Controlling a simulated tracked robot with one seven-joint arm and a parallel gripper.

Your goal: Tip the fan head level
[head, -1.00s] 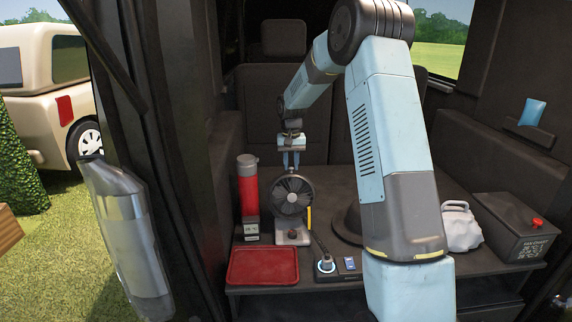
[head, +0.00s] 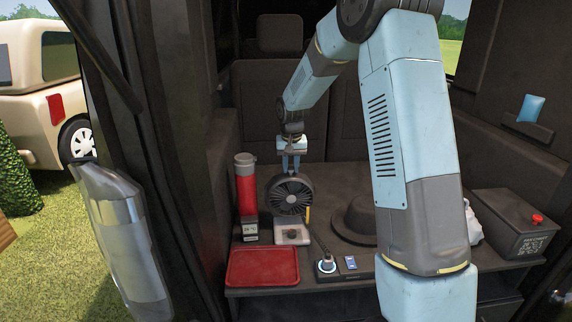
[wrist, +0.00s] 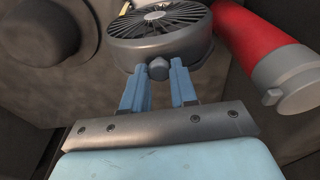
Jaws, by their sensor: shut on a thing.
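The dark fan head (head: 289,195) stands on its pale base (head: 292,234) on the dark counter. Its round grille faces out and looks tilted somewhat upward in the head view. My gripper (head: 291,162) reaches down to the top rear of the fan head. In the wrist view, the fan head (wrist: 160,40) is just beyond my fingers. My gripper (wrist: 158,82) is shut on the small knob (wrist: 158,69) at the fan head's rim, one blue finger on each side. The exact finger contact is hard to see.
A red cylinder (head: 246,185) stands close left of the fan, and a red tray (head: 262,267) lies in front. A dark hat (head: 355,219) is to the right. A charging pad (head: 326,267) sits at the front edge. A dark box (head: 508,222) is at far right.

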